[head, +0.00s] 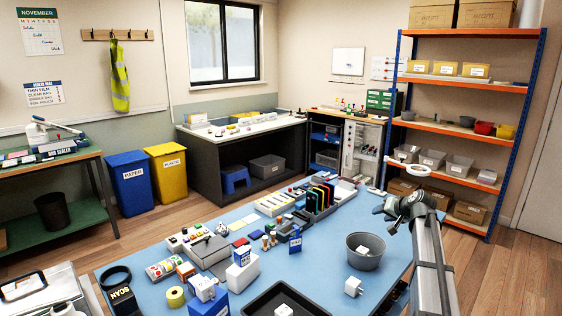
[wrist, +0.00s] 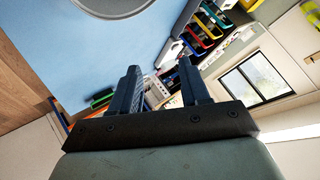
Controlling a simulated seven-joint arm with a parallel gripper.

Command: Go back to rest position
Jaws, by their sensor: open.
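My gripper (wrist: 159,66) shows in the wrist view with its two dark fingers apart and nothing between them. In the head view a grey jointed arm rises at the right edge of the blue table (head: 225,215); its fingers are too small there to read. The table fills the upper left of the wrist view, below the fingers' reach, and part of a round grey rim (wrist: 112,6) shows at the top. Nothing touches the fingertips in the wrist view.
A grey bowl (head: 366,262) with a white item inside stands on the table near the arm, with a white cube (head: 353,287) beside it. A black tray (head: 262,306) lies at the front. A rack of coloured slots (head: 318,199) stands farther back.

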